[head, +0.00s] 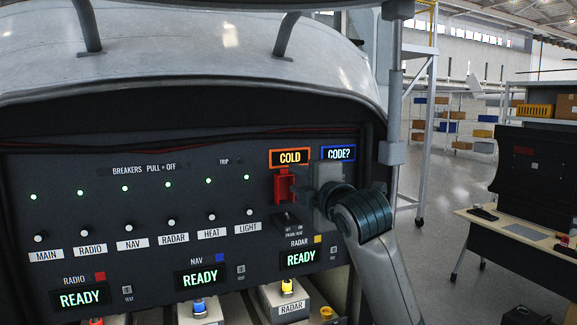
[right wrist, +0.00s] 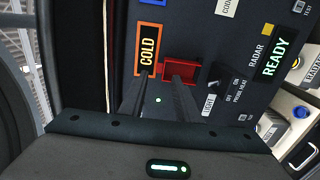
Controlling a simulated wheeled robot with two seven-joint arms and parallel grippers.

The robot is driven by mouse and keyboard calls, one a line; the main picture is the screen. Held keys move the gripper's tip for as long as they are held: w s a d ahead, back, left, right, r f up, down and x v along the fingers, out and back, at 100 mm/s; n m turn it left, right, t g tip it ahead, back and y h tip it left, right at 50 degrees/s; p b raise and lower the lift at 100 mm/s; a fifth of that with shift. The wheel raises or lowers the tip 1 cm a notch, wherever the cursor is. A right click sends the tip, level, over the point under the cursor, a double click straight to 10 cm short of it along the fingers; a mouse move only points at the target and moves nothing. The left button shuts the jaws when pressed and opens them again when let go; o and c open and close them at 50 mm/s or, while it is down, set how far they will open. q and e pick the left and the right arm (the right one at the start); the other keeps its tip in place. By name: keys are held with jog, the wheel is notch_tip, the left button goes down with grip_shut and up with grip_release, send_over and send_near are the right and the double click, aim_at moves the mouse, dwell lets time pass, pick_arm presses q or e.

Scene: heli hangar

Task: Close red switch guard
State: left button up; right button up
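The red switch guard (head: 284,187) is on the dark panel, below the orange-framed COLD display (head: 290,157) and above the PROBE HEAT switch (head: 288,219). It appears raised. In the right wrist view the guard (right wrist: 184,68) shows a bright red frame around a darker inside. My right gripper (head: 306,184) is just right of the guard in the head view. In the right wrist view my right gripper (right wrist: 162,77) has its two fingers apart, with nothing between them. One fingertip overlaps the guard's lower edge; I cannot tell whether it touches. My left gripper is out of view.
The CODE? display (head: 339,153) is right of the COLD display, with a grey block below it partly behind my arm. A row of breaker knobs (head: 171,222) and READY displays (head: 301,258) lie left and below. A grey vertical post (head: 395,110) stands right of the panel.

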aim_at(284, 172)
jog(key=p+x, duration=0.1)
jog(key=x, duration=0.3)
jog(key=shift+w+r+p, duration=0.1)
jog(key=shift+w+p, duration=0.05)
jog(key=shift+p, duration=0.25)
jog(key=shift+p+x, duration=0.3)
jog(key=shift+x, duration=0.55)
jog(key=shift+c, duration=0.6)
grip_shut()
